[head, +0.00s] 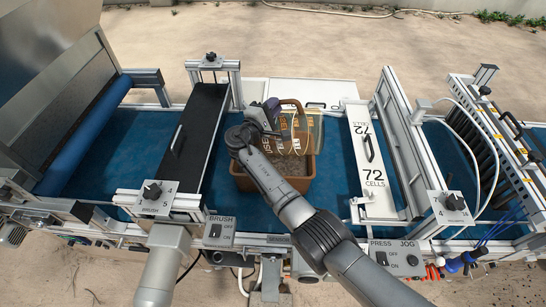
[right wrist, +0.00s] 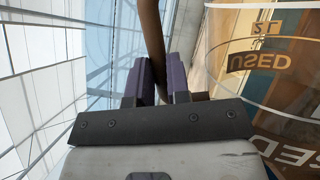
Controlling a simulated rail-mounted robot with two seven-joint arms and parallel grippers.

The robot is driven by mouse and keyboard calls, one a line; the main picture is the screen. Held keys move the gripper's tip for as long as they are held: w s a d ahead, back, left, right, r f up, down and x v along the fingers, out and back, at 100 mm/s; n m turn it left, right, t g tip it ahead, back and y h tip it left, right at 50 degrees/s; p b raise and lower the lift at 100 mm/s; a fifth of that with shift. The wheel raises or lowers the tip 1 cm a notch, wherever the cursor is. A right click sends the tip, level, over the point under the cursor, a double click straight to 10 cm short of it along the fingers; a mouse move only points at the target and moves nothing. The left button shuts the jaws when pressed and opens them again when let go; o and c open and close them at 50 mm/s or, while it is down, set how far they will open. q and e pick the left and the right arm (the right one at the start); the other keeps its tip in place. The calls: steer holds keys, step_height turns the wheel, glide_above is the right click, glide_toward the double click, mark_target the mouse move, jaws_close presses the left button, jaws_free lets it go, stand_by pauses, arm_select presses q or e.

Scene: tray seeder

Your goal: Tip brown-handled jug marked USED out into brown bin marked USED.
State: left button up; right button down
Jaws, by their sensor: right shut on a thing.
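The brown bin (head: 247,184), with grey-brown loose material in it, stands on the blue belt in the middle of the head view. The clear jug (head: 314,132) with a brown handle (head: 292,102) is over the far part of the bin. Its USED lettering (right wrist: 262,62) shows in the right wrist view. My right gripper (head: 268,112) is shut on the brown handle, which passes between its purple fingers (right wrist: 160,78). The jug looks tilted, but I cannot tell how far. No falling material is visible. My left gripper is out of view.
A black cover bar (head: 195,130) stands left of the bin. A white 72 CELLS plate (head: 371,165) with a handle stands on its right. BRUSH (head: 219,231) and PRESS JOG (head: 397,258) switch boxes line the near edge. Bare blue belt (head: 335,190) shows right of the bin.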

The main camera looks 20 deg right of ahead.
steer(key=shift+w+a+f+n+b, duration=0.2)
steer(key=shift+w+a+n+b, duration=0.1)
steer(key=shift+b, duration=0.35)
steer(key=shift+w+a+b, duration=0.3)
steer(key=shift+a+b, duration=0.05)
steer(key=shift+b, duration=0.35)
steer(key=shift+r, duration=0.2)
steer(key=shift+s+d, duration=0.1)
